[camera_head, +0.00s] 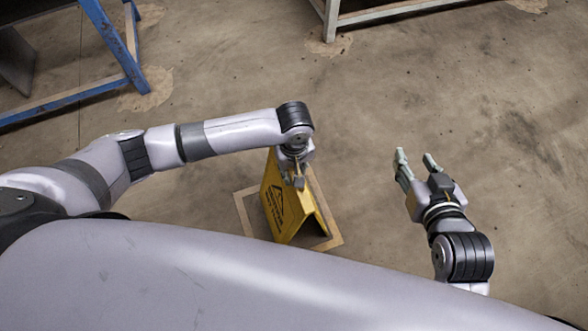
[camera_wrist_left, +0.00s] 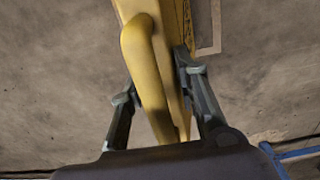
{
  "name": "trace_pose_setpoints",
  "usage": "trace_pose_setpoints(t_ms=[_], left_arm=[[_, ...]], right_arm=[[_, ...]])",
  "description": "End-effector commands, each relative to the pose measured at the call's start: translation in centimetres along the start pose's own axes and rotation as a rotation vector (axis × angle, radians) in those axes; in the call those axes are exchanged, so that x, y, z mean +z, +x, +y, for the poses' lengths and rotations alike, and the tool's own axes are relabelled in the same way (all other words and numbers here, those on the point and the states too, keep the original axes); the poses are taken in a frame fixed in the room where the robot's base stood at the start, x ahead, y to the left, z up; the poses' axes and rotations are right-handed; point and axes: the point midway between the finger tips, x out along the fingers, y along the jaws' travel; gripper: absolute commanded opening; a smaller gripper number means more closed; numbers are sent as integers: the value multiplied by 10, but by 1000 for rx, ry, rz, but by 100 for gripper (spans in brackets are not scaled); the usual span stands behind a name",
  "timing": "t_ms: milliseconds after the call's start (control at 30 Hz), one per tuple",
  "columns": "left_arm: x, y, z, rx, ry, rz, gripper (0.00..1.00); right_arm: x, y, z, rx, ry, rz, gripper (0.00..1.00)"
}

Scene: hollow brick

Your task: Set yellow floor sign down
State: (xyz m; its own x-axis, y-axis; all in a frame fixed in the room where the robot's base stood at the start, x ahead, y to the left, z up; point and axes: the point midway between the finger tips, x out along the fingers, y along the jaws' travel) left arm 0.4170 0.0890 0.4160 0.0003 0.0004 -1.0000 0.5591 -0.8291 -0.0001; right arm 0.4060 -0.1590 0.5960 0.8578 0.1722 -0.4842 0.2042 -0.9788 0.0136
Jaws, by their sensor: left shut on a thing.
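The yellow floor sign (camera_head: 284,212) stands upright like a tent in the head view, over or just above a square tan outline (camera_head: 328,242) on the floor. From this angle I cannot tell whether its lower edges touch the floor. My left gripper (camera_head: 297,181) is at the top of the sign, shut on it. In the left wrist view my left gripper (camera_wrist_left: 158,90) has a finger on either side of the sign's yellow handle (camera_wrist_left: 143,65). My right gripper (camera_head: 416,160) is open and empty, right of the sign and apart from it.
A blue-framed table (camera_head: 128,60) stands at the upper left. Another frame with pale legs (camera_head: 331,20) stands at the top centre. The concrete floor (camera_head: 490,110) to the right is clear.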

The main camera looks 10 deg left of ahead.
Motion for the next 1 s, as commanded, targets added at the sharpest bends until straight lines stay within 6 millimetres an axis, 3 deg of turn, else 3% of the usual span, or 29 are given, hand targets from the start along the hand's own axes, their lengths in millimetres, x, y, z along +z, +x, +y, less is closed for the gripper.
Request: trace_pose_setpoints(t_ms=[233, 267, 533, 1000], left_arm=[[0, 0, 1, 3, 0, 0, 0], [0, 1, 0, 0, 0, 0, 31], [0, 1, 0, 1, 0, 0, 49], [0, -6, 0, 1, -1, 0, 49]], right_arm=[[4, -1, 0, 1, 0, -23, 40], [5, -1, 1, 1, 0, -25, 40], [5, -1, 1, 2, 0, -24, 40], [5, -3, 1, 2, 0, -35, 40]])
